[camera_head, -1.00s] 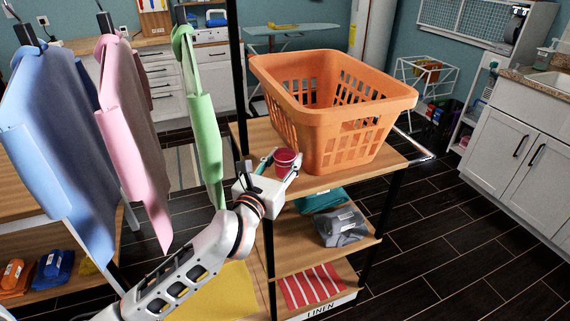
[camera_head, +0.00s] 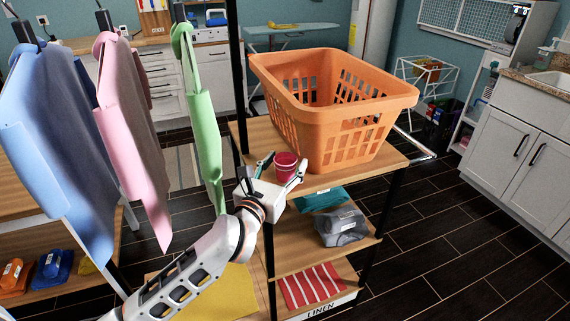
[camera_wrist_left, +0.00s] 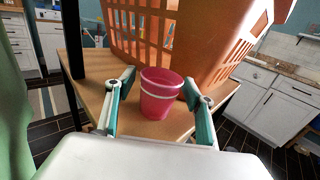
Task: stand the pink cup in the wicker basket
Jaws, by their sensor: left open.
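The pink cup (camera_head: 285,167) stands upright on the wooden shelf top, close in front of an orange basket (camera_head: 335,95). The basket has slotted, plastic-looking walls; I see no wicker one. My left gripper (camera_head: 286,163) is open, with a finger to either side of the cup. In the left wrist view the cup (camera_wrist_left: 160,97) shows a pale band and sits between the spread fingertips (camera_wrist_left: 160,82), with the right fingertip very near it. The basket (camera_wrist_left: 215,45) rises just behind. My right gripper is out of view.
The wooden shelf top (camera_head: 262,135) has a black post (camera_head: 236,75) at its back left. Below lie folded towels (camera_head: 340,225). Hanging blue, pink and green cloths (camera_head: 205,120) are left of my arm. Dark floor (camera_head: 440,220) is open on the right.

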